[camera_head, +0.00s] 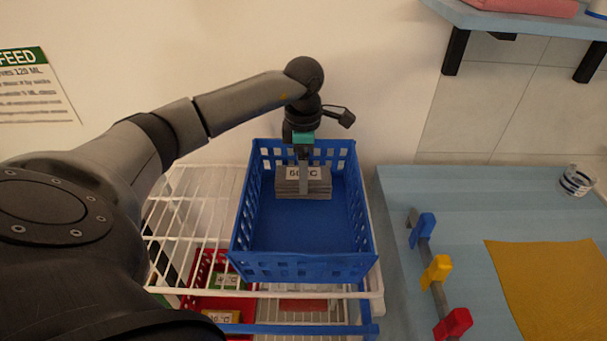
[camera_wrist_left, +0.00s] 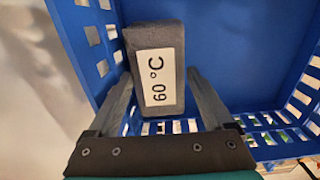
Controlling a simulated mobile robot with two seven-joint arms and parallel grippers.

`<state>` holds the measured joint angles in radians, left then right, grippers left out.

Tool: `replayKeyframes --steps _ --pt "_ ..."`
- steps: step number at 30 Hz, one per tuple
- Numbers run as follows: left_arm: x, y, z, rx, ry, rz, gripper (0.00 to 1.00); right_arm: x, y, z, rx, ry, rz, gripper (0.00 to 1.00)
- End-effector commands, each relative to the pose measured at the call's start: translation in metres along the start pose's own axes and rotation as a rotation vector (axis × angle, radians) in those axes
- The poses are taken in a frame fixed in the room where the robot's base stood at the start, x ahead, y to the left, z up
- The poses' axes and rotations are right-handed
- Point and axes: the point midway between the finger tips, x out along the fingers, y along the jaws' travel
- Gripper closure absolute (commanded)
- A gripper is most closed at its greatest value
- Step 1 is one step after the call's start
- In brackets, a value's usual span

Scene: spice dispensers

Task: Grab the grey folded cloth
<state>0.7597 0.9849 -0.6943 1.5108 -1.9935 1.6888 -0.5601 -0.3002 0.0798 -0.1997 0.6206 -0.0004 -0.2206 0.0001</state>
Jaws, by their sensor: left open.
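The grey folded cloth (camera_head: 320,188) lies at the back of the blue basket (camera_head: 306,268), with a white label on it. In the left wrist view the cloth (camera_wrist_left: 172,41) has a label reading "60 °C". My left gripper (camera_head: 304,184) reaches down into the basket at the cloth, and a finger hides part of it. In the left wrist view the fingers of my left gripper (camera_wrist_left: 160,78) are apart, one on either side of the cloth. I cannot tell whether they touch it. My right gripper is not in view.
The basket stands on a white wire rack (camera_head: 195,190) against the wall. A red basket (camera_head: 205,265) with labelled cloths is below. To the right is a light blue counter (camera_head: 460,200) with a yellow cloth (camera_head: 550,285) and coloured clips (camera_head: 436,270). A shelf (camera_head: 510,22) hangs upper right.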

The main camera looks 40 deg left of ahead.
Motion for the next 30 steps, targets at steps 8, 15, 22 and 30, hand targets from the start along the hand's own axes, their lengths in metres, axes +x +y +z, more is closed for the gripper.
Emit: replayKeyframes --steps 8,15,22,30 --pt "0.0152 0.0005 -0.0007 0.0 0.001 0.002 0.12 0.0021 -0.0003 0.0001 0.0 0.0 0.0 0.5" --pt "0.0147 0.0004 -0.0007 0.0 0.002 0.002 0.35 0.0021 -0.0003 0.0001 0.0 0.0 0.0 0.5" --pt "0.0144 0.0004 -0.0007 0.0 0.001 0.002 0.61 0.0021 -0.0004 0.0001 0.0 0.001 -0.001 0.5" --pt "0.014 0.0006 -0.0006 0.0 0.001 0.002 0.81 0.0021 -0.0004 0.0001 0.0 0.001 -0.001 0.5"
